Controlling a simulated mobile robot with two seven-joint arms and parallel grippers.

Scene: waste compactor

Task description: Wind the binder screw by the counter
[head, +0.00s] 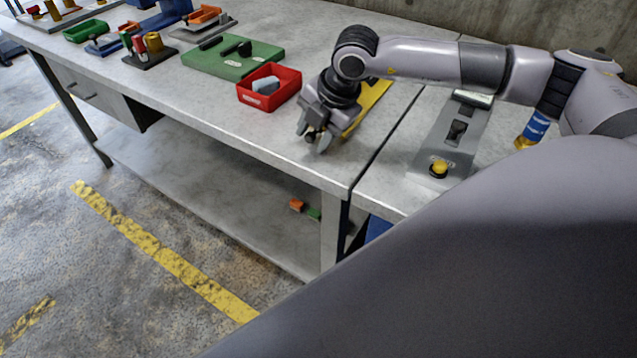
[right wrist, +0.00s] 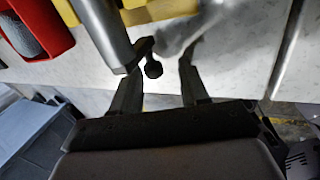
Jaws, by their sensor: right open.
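My right gripper (head: 315,138) is open, pointing down at the front edge of the bench over a yellow plate (head: 372,104). In the right wrist view its two fingers (right wrist: 160,82) stand apart. A small dark knob on a short stem (right wrist: 153,69) shows between them, closer to the left finger, and does not look gripped. It may be the binder screw, but I cannot tell for sure. A grey bar (right wrist: 101,30) lies beside it over the yellow plate (right wrist: 160,8). The head view hides this spot behind the gripper. I cannot pick out the counter. My left gripper is out of view.
A red bin (head: 270,86) with grey pieces stands just left of the gripper. Left of it lie a green board (head: 232,60) and several small fixtures. A grey panel with a yellow button (head: 439,168) lies right of the bench gap. A concrete wall (head: 500,18) stands behind.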

